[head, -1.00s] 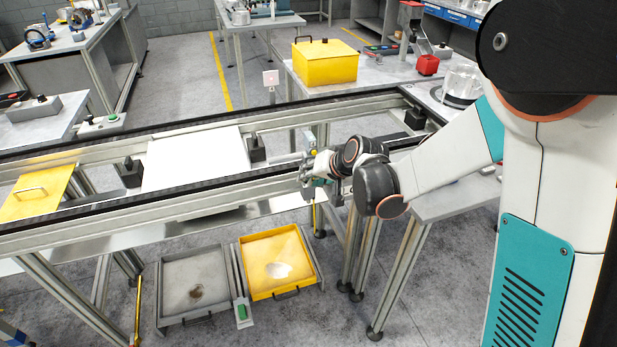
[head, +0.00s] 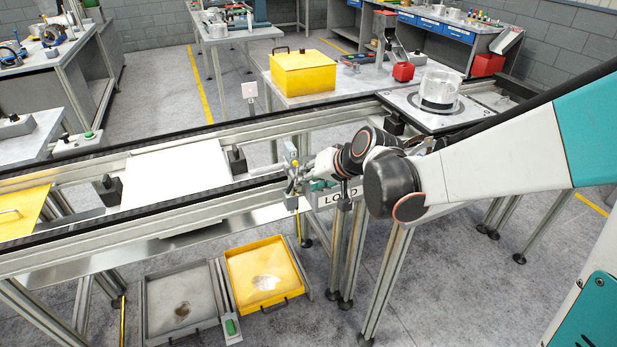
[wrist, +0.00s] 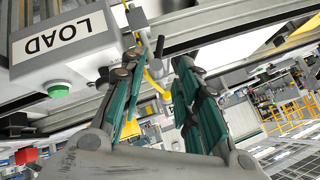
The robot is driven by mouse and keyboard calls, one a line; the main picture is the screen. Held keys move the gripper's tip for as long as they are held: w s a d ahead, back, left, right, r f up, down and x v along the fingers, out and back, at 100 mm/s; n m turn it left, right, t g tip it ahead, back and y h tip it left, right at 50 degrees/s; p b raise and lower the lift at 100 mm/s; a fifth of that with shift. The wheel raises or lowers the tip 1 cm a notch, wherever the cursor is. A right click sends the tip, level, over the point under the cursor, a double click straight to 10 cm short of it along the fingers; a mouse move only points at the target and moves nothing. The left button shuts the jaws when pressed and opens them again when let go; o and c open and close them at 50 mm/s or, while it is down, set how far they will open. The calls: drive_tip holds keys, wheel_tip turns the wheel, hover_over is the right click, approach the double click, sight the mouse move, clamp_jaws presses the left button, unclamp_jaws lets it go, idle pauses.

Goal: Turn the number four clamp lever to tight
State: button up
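No lever marked four can be made out in either view. My gripper (head: 298,184) is at the near rail of the conveyor, beside the LOAD box (head: 345,193), in the head view. In the wrist view my gripper (wrist: 159,68) has its teal fingers apart, with nothing held between them. A small black handle (wrist: 160,46) shows just beyond the fingertips; I cannot tell what it belongs to. A pallet (head: 414,104) with a clear cylindrical part (head: 439,91) sits at the right end of the conveyor; no numbers are readable on it.
The LOAD box has a green button (wrist: 58,90). A small post (head: 291,156) stands beside my gripper. A white panel (head: 178,172) lies between the rails. A yellow bin (head: 301,74) stands on the table behind. Grey (head: 150,318) and yellow (head: 234,283) trays are below.

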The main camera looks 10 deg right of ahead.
drive_tip(key=m+t+h+b, duration=0.1)
drive_tip(key=m+t+h, duration=0.5)
drive_tip(key=m+h, duration=0.85)
approach(289, 188)
drive_tip(key=w+d+n+h+b, duration=0.1)
drive_tip(key=w, duration=0.1)
drive_tip(key=w+d+f+n+h+b, duration=0.1)
drive_tip(key=w+d, duration=0.1)
drive_tip(key=w+d+n+h+b, duration=0.1)
drive_tip(key=w+n, duration=0.1)
drive_tip(key=w, duration=0.1)
drive_tip(key=shift+d+f+b, duration=0.2)
drive_tip(key=shift+d+b, duration=0.1)
drive_tip(key=shift+b, duration=0.05)
drive_tip(key=shift+c, duration=0.6)
clamp_jaws()
